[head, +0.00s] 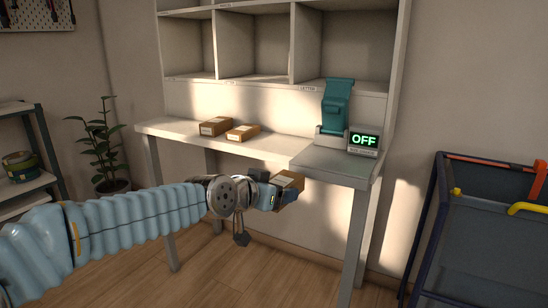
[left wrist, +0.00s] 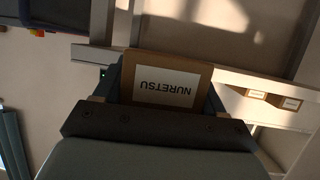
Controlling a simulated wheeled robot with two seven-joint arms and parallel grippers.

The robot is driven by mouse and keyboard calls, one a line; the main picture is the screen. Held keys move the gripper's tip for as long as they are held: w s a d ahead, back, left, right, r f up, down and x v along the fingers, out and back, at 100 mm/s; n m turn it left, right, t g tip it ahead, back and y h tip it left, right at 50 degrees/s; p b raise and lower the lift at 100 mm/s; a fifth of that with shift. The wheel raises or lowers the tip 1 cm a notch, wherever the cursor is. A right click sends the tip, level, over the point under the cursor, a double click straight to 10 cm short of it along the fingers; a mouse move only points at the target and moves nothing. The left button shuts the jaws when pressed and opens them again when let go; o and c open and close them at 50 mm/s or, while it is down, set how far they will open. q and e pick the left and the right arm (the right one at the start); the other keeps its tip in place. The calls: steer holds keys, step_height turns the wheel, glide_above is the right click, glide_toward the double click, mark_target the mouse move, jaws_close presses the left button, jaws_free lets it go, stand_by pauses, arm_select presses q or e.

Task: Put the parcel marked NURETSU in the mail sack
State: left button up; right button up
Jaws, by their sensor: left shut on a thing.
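The parcel marked NURETSU (left wrist: 165,82) is a brown box with a white label, upside down in the left wrist view. My left gripper (left wrist: 162,100) is shut on it, with a finger on each side. In the head view the parcel (head: 291,181) is held by my left gripper (head: 277,196) in front of the workbench's front edge. A dark-framed, blue-grey open holder (head: 490,225) stands at the right; it may be the mail sack, but I cannot tell for certain. My right gripper is not in view.
Two other parcels (head: 215,126) (head: 243,132) lie on the workbench (head: 180,132). A teal device (head: 336,105) and a display reading OFF (head: 364,141) stand at its right end. The holder has a red-orange bar (head: 500,165) and yellow handle (head: 528,209). Floor shows between bench and holder.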

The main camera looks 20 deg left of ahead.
arm_select(q)
steer(key=s+d+f, duration=0.1)
steer(key=d+f, duration=0.1)
steer(key=f, duration=1.1)
steer(key=s+d+f+m+h, duration=0.1)
steer(key=d+f, duration=0.2)
steer(key=f, duration=1)
steer(key=shift+s+g, duration=0.25)
steer(key=shift+g, duration=0.15)
